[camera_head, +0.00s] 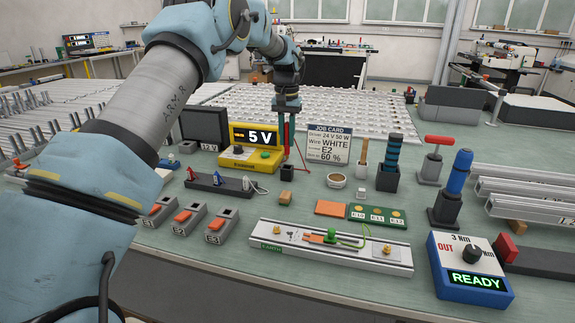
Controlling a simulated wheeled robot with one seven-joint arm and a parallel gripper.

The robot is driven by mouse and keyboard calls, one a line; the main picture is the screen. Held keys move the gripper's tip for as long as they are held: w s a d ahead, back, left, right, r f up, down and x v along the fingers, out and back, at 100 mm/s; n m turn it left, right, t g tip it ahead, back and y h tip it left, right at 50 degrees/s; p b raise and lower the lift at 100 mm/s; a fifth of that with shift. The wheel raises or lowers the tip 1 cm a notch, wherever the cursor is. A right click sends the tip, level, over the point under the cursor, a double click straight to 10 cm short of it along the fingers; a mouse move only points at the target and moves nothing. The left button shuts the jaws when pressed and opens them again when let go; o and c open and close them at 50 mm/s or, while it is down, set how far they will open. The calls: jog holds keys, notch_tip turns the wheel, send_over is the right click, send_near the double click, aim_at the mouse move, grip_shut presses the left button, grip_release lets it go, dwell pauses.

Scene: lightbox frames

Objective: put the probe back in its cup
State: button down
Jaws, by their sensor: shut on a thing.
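My gripper (286,135) points straight down in the middle of the head view, in front of the yellow 5 V meter. It is shut on the probe (287,153), a slim dark and red piece held upright. A thin cord runs from it down to the right. A small black cup (287,173) stands on the bench right below the probe. The probe's lower end lines up with the cup's mouth. At this size I cannot tell whether the tip is inside the cup or just above it.
The yellow meter (238,157) stands close left and the job card (329,143) close right. A white bowl (336,181) and a black holder with a dark-blue handled tool (388,178) are further right. An earth-marked rail fixture (282,257) lies in front.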

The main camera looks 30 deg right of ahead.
aim_at(287, 154)
jog(key=shift+f+p, duration=0.95)
jog(key=shift+f, duration=2.4)
jog(key=shift+f, duration=0.2)
jog(key=c, duration=0.8)
grip_release()
jog(key=shift+o, duration=0.2)
jog(key=shift+r, duration=0.1)
